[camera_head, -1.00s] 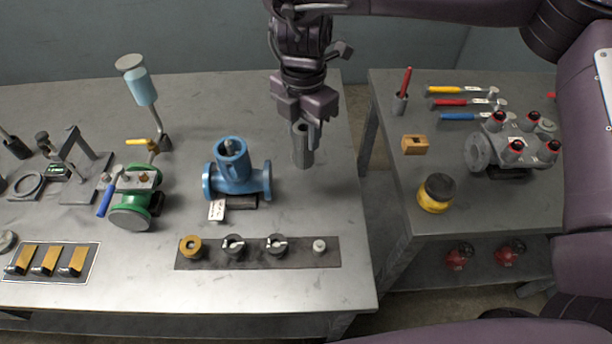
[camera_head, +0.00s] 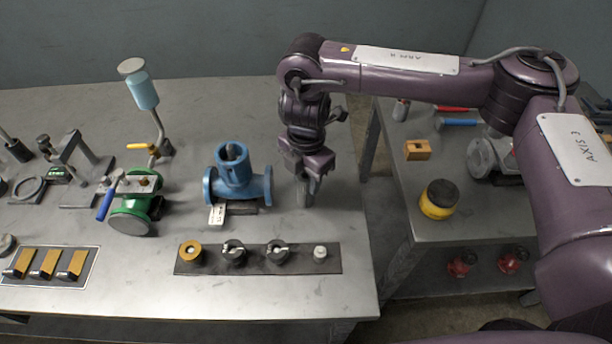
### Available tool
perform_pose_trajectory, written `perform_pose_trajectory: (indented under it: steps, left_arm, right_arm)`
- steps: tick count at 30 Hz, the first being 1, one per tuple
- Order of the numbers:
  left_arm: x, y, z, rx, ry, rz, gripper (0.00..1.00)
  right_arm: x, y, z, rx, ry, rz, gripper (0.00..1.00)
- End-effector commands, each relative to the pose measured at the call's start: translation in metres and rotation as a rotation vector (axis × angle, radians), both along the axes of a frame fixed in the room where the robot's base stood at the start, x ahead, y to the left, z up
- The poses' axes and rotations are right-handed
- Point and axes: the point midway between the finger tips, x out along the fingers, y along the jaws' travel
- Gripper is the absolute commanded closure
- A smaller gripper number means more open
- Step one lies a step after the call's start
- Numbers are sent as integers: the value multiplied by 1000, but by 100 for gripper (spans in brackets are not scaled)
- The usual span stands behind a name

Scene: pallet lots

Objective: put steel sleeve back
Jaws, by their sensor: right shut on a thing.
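The steel sleeve (camera_head: 303,196) is a grey upright cylinder just right of the blue valve body. My right gripper (camera_head: 308,176) is above it, pointing down, shut on its upper end. The sleeve's lower end is at or close to the grey table top; I cannot tell whether it touches. The blue valve body (camera_head: 236,184) stands on the table with an open upright neck, something dark showing inside it. My left gripper is not in view.
A dark strip (camera_head: 209,268) with a brass ring and several small parts lies in front. A green valve (camera_head: 133,207) stands to the left. A second table (camera_head: 412,190) on the right holds a yellow pot (camera_head: 438,200) and a wooden block (camera_head: 417,150). A gap separates the tables.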

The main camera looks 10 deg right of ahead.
Motion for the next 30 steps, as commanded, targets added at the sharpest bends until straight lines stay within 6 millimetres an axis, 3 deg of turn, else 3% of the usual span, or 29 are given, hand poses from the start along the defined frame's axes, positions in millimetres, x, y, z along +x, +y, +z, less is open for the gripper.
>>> perform_pose_trajectory:
  steps: [4,5,10,21,30]
  left_arm:
    - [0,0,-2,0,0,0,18]
    - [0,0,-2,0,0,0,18]
    - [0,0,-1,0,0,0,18]
    - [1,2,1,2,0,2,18]
    - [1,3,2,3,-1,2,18]
  right_arm:
    - [0,0,-3,0,0,0,91]
    - [0,0,-4,-1,1,0,63]
    - [0,0,-3,0,0,0,42]
    - [1,0,5,0,-1,1,42]
    - [2,0,62,-1,-7,2,42]
